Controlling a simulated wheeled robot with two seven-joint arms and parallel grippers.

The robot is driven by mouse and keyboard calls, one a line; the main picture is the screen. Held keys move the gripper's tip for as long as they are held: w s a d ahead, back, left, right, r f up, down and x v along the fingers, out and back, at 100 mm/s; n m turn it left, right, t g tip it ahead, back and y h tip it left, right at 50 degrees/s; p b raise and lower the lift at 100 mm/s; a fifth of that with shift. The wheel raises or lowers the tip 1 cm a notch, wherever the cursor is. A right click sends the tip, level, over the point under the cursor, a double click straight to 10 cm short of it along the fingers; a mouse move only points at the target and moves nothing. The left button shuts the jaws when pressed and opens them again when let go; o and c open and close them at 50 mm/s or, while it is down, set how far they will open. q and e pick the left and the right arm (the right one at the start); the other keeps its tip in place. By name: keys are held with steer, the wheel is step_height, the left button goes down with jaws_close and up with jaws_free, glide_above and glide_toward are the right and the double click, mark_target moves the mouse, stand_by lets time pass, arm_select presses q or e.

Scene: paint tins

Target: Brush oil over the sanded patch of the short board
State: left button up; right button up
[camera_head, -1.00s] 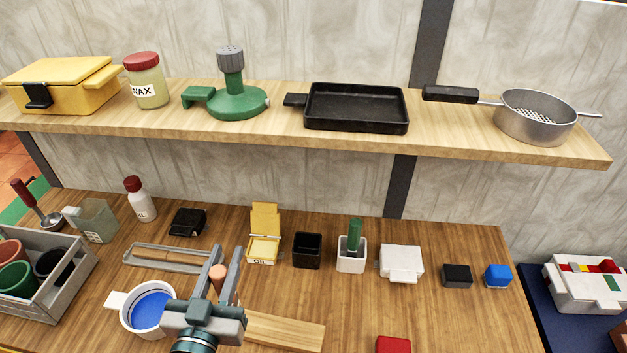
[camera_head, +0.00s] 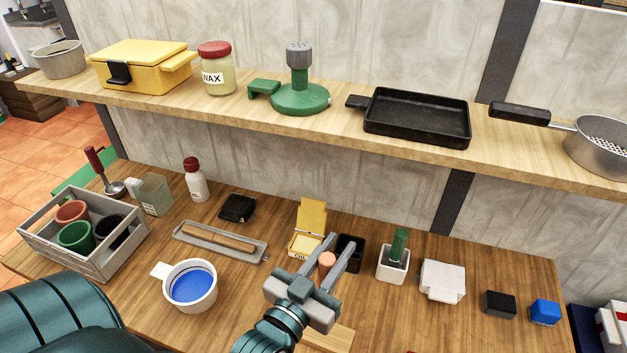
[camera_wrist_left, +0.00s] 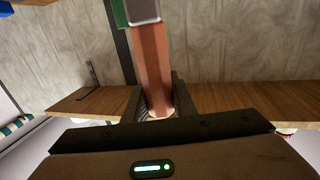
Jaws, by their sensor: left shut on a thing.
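My left gripper (camera_head: 328,258) is shut on a reddish-brown handle (camera_head: 327,265), whose rounded end shows between the fingers. In the left wrist view the handle (camera_wrist_left: 152,65) runs up from the jaws to a grey band; its far end is cut off. The yellow oil tin (camera_head: 311,219), lid open and marked OIL, stands just behind and left of the fingertips. The short board (camera_head: 334,339) is pale wood and lies at the bottom edge, mostly hidden by my gripper. I cannot make out its sanded patch. My right gripper is not in view.
A black cup (camera_head: 351,246) stands behind the fingers. A white pot (camera_head: 392,269) with a green-handled thing stands to the right. A white cup of blue paint (camera_head: 211,294) and a long grey tray (camera_head: 262,256) lie to the left. A shelf (camera_head: 420,149) spans above.

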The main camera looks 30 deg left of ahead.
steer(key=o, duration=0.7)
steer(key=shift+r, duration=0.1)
arm_select(q)
steer(key=w+a+f+n+y+p, duration=0.2)
steer(key=w+a+p, duration=0.5)
steer(key=w+a, duration=0.9)
steer(key=shift+w+a+y, duration=0.2)
steer(key=shift+y, duration=0.4)
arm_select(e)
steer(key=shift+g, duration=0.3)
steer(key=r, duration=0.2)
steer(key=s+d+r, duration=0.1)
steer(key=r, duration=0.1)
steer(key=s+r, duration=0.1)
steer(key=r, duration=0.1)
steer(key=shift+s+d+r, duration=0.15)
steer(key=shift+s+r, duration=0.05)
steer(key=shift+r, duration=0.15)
